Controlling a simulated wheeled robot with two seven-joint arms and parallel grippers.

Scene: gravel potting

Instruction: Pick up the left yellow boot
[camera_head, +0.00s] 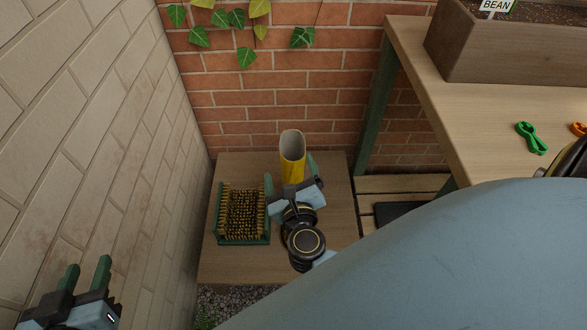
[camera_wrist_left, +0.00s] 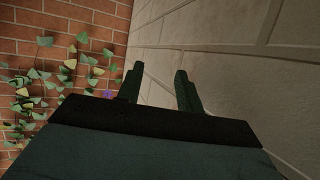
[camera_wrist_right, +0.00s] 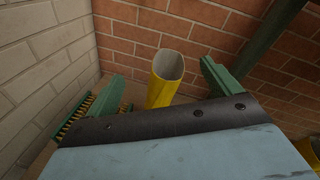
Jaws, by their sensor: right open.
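A yellow boot (camera_head: 292,166) with a pale inside stands upright on a wooden board by the brick wall. Its open top and shaft also show in the right wrist view (camera_wrist_right: 161,92); its foot is hidden. My right gripper (camera_head: 291,176) is open over the board, its fingers on either side of the boot's shaft as seen; I cannot tell whether they touch it. A small yellow patch (camera_wrist_right: 309,150) shows at the right edge of the right wrist view, mostly hidden. My left gripper (camera_head: 87,268) is open and empty by the pale wall, and also shows in the left wrist view (camera_wrist_left: 158,82).
A boot brush (camera_head: 242,214) with green sides stands on the wooden board (camera_head: 225,268), left of my right gripper. A wooden table (camera_head: 460,120) at right carries a planter (camera_head: 500,52) and a green clip (camera_head: 531,138). Pale and brick walls close off the corner.

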